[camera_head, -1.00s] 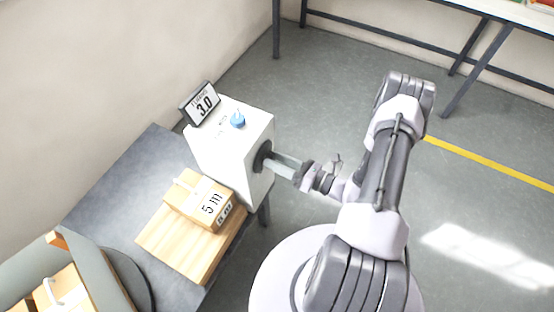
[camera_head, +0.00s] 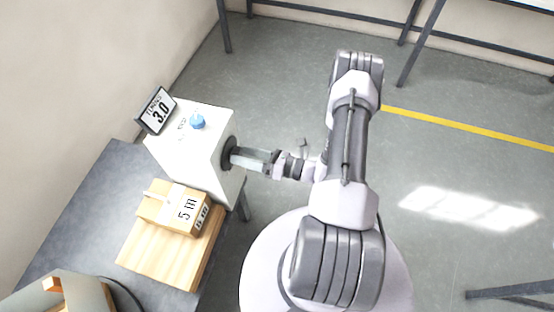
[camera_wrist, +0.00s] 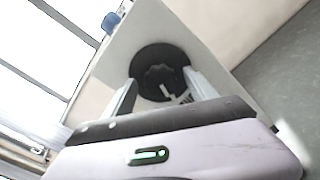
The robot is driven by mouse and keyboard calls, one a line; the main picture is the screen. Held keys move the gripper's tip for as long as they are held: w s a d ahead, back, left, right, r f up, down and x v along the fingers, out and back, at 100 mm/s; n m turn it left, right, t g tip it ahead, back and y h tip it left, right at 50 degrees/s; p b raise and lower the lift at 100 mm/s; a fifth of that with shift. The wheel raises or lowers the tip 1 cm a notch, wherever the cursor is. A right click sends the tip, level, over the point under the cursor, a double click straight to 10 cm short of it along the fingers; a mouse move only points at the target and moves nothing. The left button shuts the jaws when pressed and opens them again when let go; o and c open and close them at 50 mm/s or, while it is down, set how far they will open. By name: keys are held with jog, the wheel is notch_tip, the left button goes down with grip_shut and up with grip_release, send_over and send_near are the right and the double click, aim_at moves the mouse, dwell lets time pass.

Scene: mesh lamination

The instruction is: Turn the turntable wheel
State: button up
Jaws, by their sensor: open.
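A white box (camera_head: 190,150) stands on a grey table in the head view. A black round fitting (camera_head: 229,153) sits on its right side face. The same fitting (camera_wrist: 152,62) shows in the wrist view, with a dark recess and a pale piece at its middle. My gripper (camera_head: 240,157) is at this fitting, fingers pointing toward it. In the wrist view my gripper (camera_wrist: 160,82) is open, with one finger at either side of the fitting; contact is unclear. A dark round turntable edge (camera_head: 124,294) shows at the bottom left, mostly cut off.
The box carries a blue knob (camera_head: 197,122) and a display reading 3.0 (camera_head: 157,110). A carton marked 5 m (camera_head: 160,212) lies on a wooden block (camera_head: 150,255) on the table (camera_head: 75,235).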

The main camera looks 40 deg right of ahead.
jog(key=p+v, duration=0.3)
jog(key=v, duration=1.4)
jog(key=shift+r, duration=0.1)
